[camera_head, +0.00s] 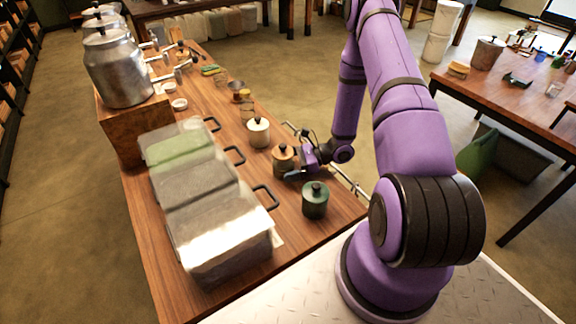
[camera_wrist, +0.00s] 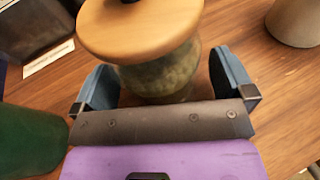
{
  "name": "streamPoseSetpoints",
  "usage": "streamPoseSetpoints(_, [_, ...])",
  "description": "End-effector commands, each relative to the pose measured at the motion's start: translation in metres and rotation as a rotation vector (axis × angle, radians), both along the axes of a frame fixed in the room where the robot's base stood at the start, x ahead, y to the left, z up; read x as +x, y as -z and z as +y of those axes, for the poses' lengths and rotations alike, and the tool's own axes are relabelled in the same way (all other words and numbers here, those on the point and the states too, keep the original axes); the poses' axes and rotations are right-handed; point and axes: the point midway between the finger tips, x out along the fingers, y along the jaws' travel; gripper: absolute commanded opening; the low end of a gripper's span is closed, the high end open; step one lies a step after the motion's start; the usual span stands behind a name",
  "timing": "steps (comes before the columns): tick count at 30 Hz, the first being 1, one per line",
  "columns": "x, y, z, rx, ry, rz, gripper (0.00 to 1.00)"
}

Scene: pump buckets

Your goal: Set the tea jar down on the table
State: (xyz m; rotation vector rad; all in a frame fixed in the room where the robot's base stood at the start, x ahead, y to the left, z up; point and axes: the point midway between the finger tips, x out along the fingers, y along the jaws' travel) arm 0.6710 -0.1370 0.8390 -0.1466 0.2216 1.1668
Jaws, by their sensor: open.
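The tea jar, a glass jar with a round wooden lid and black knob, stands upright on the wooden table (camera_head: 150,245), near its right edge in the head view (camera_head: 283,160). In the wrist view the jar (camera_wrist: 165,75) sits between my gripper's two blue-padded fingers (camera_wrist: 165,85). The fingers are open, with a visible gap on each side of the jar. In the head view my gripper (camera_head: 296,170) is low over the table, beside the jar. The jar's lower part is partly hidden by my gripper in the wrist view.
A dark green canister (camera_head: 315,201) stands close in front of the jar, and a cream canister (camera_head: 258,133) behind it. Lidded bins with black handles (camera_head: 215,225) lie to the left. Farther back are small cups and a metal urn (camera_head: 118,72) on a wooden box.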

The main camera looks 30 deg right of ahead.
Motion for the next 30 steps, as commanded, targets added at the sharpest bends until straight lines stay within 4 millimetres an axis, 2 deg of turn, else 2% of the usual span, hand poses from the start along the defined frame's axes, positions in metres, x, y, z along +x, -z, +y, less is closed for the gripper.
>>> streamPoseSetpoints(5, [-0.005, -0.006, -0.015, -0.002, 0.002, -0.002, 1.00])
streamPoseSetpoints(15, [-0.030, -0.022, -0.075, -0.003, 0.003, -0.001, 1.00])
streamPoseSetpoints(19, [-0.038, -0.027, -0.092, -0.001, 0.003, -0.002, 1.00])
streamPoseSetpoints(24, [-0.044, -0.031, -0.104, 0.000, 0.001, 0.000, 1.00])
streamPoseSetpoints(30, [-0.044, -0.035, -0.107, -0.006, -0.008, -0.004, 1.00])
